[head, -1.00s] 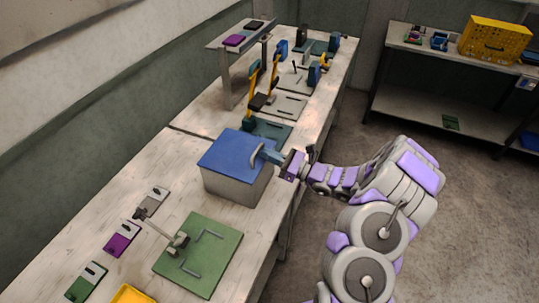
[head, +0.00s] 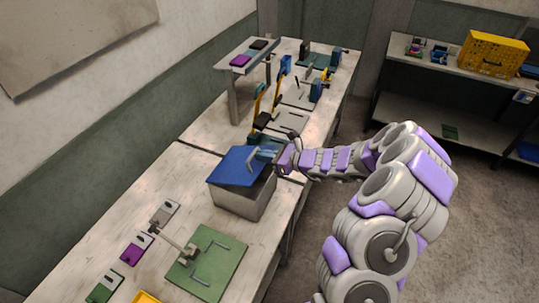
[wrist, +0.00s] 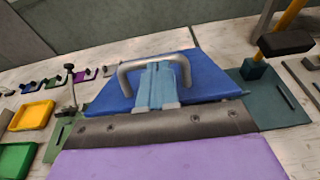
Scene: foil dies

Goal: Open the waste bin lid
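The waste bin (head: 243,204) is a grey box on the workbench, with a blue lid (head: 232,171) on top. The lid is tilted, its right side raised a little above the bin's rim. The lid carries a grey arched handle, clear in the wrist view (wrist: 128,70). My gripper (head: 264,154) reaches in from the right at the handle. In the wrist view its light blue fingers (wrist: 157,84) are close together at the handle bar and look shut on it. The inside of the bin is hidden.
A green board (head: 207,262) with a clamp lies in front of the bin. Purple and green dies (head: 136,249) lie to its left. A dark teal fixture with a yellow lever (head: 259,105) stands behind. A shelf with a yellow crate (head: 494,54) is at the far right.

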